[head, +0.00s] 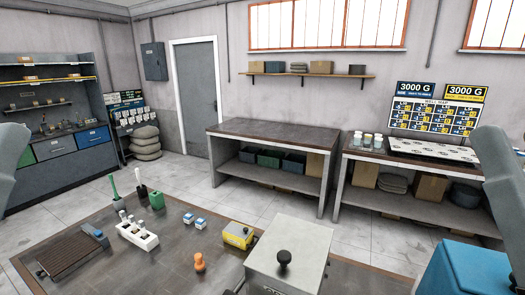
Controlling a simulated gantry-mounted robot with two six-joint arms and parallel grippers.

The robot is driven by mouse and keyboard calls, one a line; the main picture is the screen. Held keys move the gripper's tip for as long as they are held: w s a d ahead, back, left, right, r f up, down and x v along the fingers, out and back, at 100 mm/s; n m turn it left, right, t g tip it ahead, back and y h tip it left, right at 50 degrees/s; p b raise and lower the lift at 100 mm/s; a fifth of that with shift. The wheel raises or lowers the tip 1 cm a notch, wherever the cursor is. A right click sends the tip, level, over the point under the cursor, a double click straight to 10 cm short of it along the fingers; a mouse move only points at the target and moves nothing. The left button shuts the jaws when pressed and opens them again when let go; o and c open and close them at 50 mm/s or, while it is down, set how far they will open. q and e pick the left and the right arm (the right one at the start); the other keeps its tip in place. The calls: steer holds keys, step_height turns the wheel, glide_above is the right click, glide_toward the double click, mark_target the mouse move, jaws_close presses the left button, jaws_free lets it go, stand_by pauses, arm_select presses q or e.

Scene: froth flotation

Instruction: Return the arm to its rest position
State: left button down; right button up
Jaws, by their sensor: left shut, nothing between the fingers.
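A pale grey part of my left arm (12,155) shows at the left edge, raised above the near bench and clear of everything on it. My left gripper is shut and empty, but its fingertips cannot be made out. A larger pale grey part of my right arm (500,190) shows at the right edge, and its gripper is out of the picture. The near bench (90,222) lies below and between the two arms.
The bench holds a white rack (138,236), a green cup (157,200), an orange piece (199,263), a yellow box (237,235) and a grey box (290,255) with a black knob. A blue block (465,270) stands at lower right. The air above the bench is clear.

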step_height(320, 180, up, 25)
steer(key=p, duration=2.2)
step_height(320, 180, down, 10)
steer(key=b, duration=1)
